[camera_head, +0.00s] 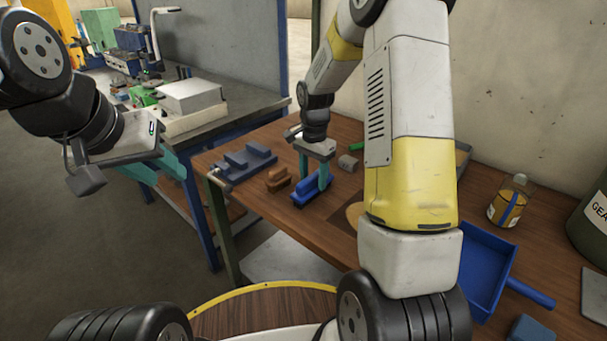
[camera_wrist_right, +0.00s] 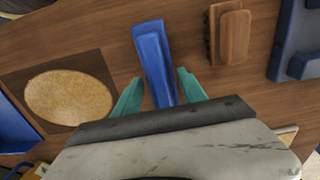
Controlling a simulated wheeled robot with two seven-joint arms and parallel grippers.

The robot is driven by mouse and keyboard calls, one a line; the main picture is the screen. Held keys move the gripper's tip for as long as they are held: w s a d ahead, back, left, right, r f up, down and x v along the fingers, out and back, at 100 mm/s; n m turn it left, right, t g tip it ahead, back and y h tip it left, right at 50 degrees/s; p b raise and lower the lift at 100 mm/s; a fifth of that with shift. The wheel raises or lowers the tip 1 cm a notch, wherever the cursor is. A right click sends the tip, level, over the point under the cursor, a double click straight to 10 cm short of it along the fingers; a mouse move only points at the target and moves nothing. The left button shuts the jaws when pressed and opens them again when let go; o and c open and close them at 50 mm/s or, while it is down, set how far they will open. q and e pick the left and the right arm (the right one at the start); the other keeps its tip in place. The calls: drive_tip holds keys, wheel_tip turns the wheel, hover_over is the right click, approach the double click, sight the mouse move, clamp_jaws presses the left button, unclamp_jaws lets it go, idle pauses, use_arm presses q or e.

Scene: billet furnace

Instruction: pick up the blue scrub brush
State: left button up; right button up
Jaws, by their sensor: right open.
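The blue scrub brush (camera_head: 303,195) lies on the wooden bench (camera_head: 265,212). In the right wrist view the brush (camera_wrist_right: 152,50) runs lengthwise between the teal fingers. My right gripper (camera_head: 314,181) points down over the brush and is open, with a finger on either side of it. In the wrist view the fingertips (camera_wrist_right: 160,76) are apart; whether they touch the brush cannot be told. My left gripper (camera_head: 170,181) is at the left, away from the brush, with its teal fingers apart and empty.
A tan oval pad (camera_wrist_right: 70,97) lies on a dark patch nearby. A blue dustpan (camera_head: 484,270) and a jar (camera_head: 508,203) are further right.

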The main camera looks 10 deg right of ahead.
sight(313, 176)
clamp_jaws()
drive_tip(key=shift+r, duration=0.2)
drive_tip(key=shift+r, duration=0.3)
wheel_tip(313, 176, up, 3)
drive_tip(key=shift+s+a+f, duration=0.1)
drive_tip(key=shift+s, duration=0.05)
drive_tip(key=s+a+r, duration=0.1)
drive_tip(key=s+a, duration=0.7)
drive_tip(key=s, duration=0.5)
drive_tip(key=shift+s+r, duration=0.15)
drive_tip(key=shift+s, duration=0.05)
